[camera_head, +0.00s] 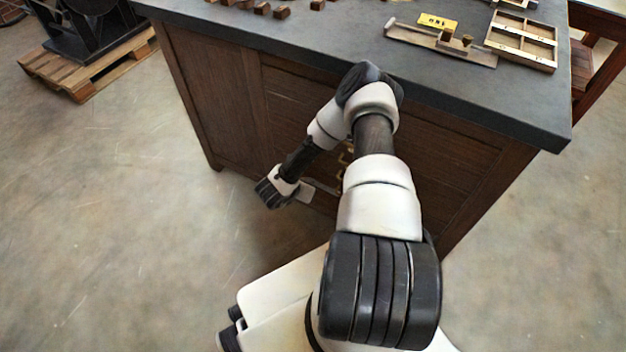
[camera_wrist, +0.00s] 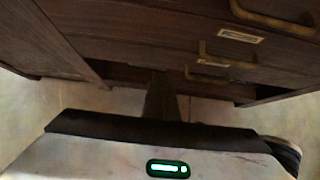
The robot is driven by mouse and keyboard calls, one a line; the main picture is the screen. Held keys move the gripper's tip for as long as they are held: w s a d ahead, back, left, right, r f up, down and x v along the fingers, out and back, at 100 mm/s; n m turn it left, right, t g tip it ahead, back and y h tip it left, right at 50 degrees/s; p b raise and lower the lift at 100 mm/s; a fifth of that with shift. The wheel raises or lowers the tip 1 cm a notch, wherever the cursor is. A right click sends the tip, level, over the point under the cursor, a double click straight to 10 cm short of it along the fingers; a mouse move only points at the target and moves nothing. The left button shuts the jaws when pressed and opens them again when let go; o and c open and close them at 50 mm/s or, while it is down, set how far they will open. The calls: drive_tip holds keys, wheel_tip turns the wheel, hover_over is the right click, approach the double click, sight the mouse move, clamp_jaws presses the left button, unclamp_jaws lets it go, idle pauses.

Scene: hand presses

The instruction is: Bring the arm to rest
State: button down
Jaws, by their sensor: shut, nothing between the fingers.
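My arm bends over at its elbow in the head view, close to the front edge of the workbench (camera_head: 450,88). Its forearm hangs down to the left, in front of the wooden cabinet front. The hand end is low, above the floor; its fingertips are hard to make out there. In the wrist view my gripper (camera_wrist: 163,97) shows as a dark narrow shape, shut and empty. It points toward the cabinet drawers (camera_wrist: 150,30), and the gap to them cannot be judged.
Brass drawer handles (camera_wrist: 205,70) stick out from the cabinet. On the bench lie small wooden blocks (camera_head: 282,13), a yellow box (camera_head: 437,22), a wooden fixture (camera_head: 470,55) and a divided tray (camera_head: 495,47). A pallet (camera_head: 110,70) stands far left. The floor (camera_head: 110,210) at left is clear.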

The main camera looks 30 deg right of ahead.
drive_tip(key=p+v, duration=0.1)
drive_tip(key=v, duration=0.4)
